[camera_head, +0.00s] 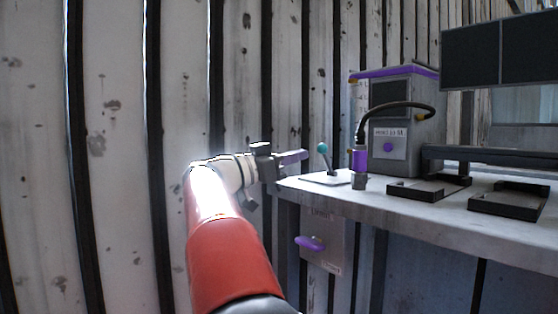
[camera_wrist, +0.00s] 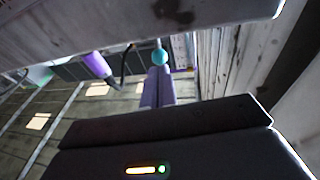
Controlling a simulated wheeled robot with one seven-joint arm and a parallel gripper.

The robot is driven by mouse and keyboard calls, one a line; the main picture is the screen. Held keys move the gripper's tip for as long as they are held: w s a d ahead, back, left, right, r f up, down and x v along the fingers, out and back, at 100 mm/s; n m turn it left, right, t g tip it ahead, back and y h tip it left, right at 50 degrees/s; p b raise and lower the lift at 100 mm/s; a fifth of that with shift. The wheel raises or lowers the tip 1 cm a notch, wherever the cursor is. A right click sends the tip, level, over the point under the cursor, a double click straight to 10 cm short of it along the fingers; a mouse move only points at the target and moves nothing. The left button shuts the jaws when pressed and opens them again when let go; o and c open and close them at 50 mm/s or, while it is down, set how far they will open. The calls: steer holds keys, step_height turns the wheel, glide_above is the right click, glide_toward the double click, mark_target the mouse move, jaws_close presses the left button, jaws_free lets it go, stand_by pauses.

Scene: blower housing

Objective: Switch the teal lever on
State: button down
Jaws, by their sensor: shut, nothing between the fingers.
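The teal lever (camera_head: 322,147) has a ball knob on a thin dark stem, rising from a flat pale plate (camera_head: 318,180) near the left end of the workbench. The stem leans to the left, toward my gripper. My gripper (camera_head: 304,154) has purple fingers, shut and empty, pointing right at the lever from just left of it. In the wrist view the teal knob (camera_wrist: 159,57) shows straight beyond the tips of my shut fingers (camera_wrist: 159,71). Whether the tips touch the knob I cannot tell. The lower stem is hidden in the wrist view.
A purple cylinder with a black hose (camera_head: 360,160) stands just right of the lever. Behind it is a grey box with a purple top (camera_head: 405,115). Black trays (camera_head: 508,201) lie further right on the bench (camera_head: 420,212). A purple handle (camera_head: 309,243) sits below the bench edge.

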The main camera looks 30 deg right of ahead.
mark_target(318, 149)
steer(key=shift+x, duration=1.5)
steer(key=shift+r, duration=0.1)
